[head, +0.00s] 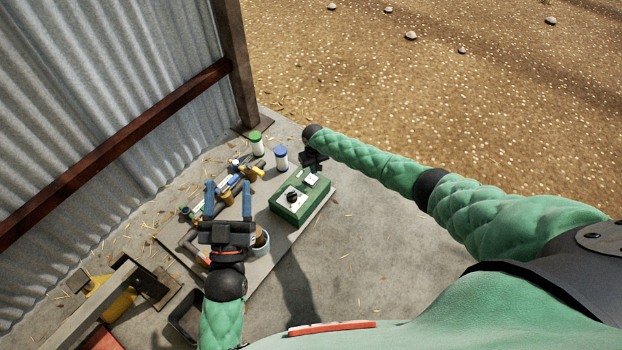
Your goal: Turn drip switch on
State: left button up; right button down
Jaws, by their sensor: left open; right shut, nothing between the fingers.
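A green control box (286,211) sits on the grey board. Its pale top panel carries a round black knob (292,197) and a small white part (311,180) near its far right. I cannot read any labels or tell the switch's setting. My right gripper (310,170) is shut and empty, pointing down over the far right end of the box, close to the white part. I cannot tell whether it touches. My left gripper (228,198) is open and empty, left of the box, with its two blue fingers spread.
Pipes and valves with blue and yellow parts (228,187) lie behind my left gripper. A green-lidded jar (257,144) and a blue-lidded jar (281,158) stand behind the box. A corrugated wall (110,90) is at left. Concrete floor (390,250) at right is clear.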

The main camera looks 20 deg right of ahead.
jog(key=shift+r+p, duration=0.35)
pick_arm(q)
notch_tip(320, 180, down, 15)
jog(key=d+g+y, duration=0.1)
jog(key=g, duration=0.4)
jog(key=shift+f+g+p, duration=0.2)
jog(key=shift+g+p, duration=0.1)
jog(key=shift+p, duration=0.05)
pick_arm(e)
jog(key=shift+r, duration=0.35)
pick_arm(q)
jog(key=shift+w, duration=0.1)
dwell(0.6)
